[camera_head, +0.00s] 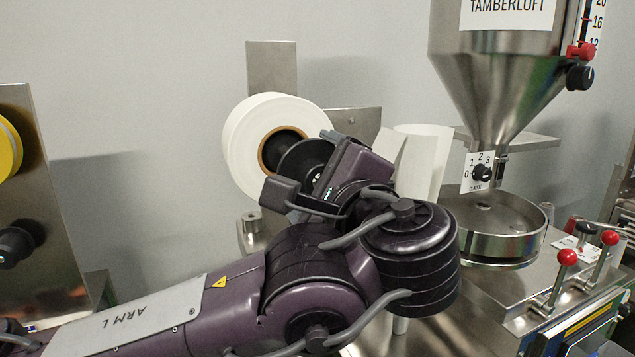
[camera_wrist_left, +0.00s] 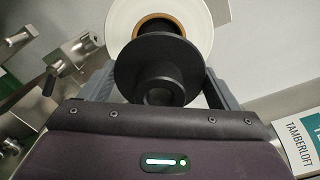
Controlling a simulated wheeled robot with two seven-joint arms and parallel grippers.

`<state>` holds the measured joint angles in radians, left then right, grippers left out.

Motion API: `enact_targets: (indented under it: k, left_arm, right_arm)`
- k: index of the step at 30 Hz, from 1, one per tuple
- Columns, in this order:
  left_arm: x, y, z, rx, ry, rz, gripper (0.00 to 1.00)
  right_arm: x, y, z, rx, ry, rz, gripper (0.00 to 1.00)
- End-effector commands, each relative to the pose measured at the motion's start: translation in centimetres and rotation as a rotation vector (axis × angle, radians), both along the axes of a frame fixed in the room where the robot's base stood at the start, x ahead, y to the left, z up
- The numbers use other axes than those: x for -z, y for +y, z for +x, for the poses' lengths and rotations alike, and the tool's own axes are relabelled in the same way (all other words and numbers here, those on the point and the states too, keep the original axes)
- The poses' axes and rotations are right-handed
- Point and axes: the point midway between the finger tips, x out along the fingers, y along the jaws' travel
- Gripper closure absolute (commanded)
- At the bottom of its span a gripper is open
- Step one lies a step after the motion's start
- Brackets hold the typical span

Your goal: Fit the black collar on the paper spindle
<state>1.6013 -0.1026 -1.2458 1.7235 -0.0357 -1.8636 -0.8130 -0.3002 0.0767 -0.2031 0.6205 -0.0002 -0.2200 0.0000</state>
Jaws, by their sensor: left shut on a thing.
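The black collar (camera_head: 300,158) is a dark disc with a hub. My left gripper (camera_head: 312,178) is shut on it, just in front of the white paper roll (camera_head: 240,150). In the left wrist view the collar (camera_wrist_left: 158,62) is between the fingers, its disc overlapping the lower part of the roll (camera_wrist_left: 118,18) and its brown core ring. A dark part shows inside the core (camera_head: 282,145); I cannot tell if it is the spindle or the collar's far end, nor whether collar and roll touch. My right gripper is not in view.
A steel hopper (camera_head: 500,85) stands over a round pan (camera_head: 495,225) at right. Red-knobbed levers (camera_head: 567,257) are below it. A white paper sheet (camera_head: 425,155) curves close to the right of my left wrist. A yellow roll (camera_head: 8,150) is at far left.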

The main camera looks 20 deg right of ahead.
Motion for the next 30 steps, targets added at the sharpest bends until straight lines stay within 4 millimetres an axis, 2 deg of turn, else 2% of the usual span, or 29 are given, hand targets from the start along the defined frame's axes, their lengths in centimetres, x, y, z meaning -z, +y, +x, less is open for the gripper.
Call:
enact_targets:
  k: [6,13,30]
  left_arm:
    - [0.0,0.2,2.3,-0.002,0.001,0.000,0.41]
    - [0.0,0.2,3.9,-0.002,0.001,0.000,0.41]
    - [0.0,0.2,4.4,0.000,0.000,0.000,0.41]
  right_arm:
    - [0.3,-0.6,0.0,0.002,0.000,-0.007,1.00]
    - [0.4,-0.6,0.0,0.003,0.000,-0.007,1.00]
    - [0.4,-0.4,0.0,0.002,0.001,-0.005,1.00]
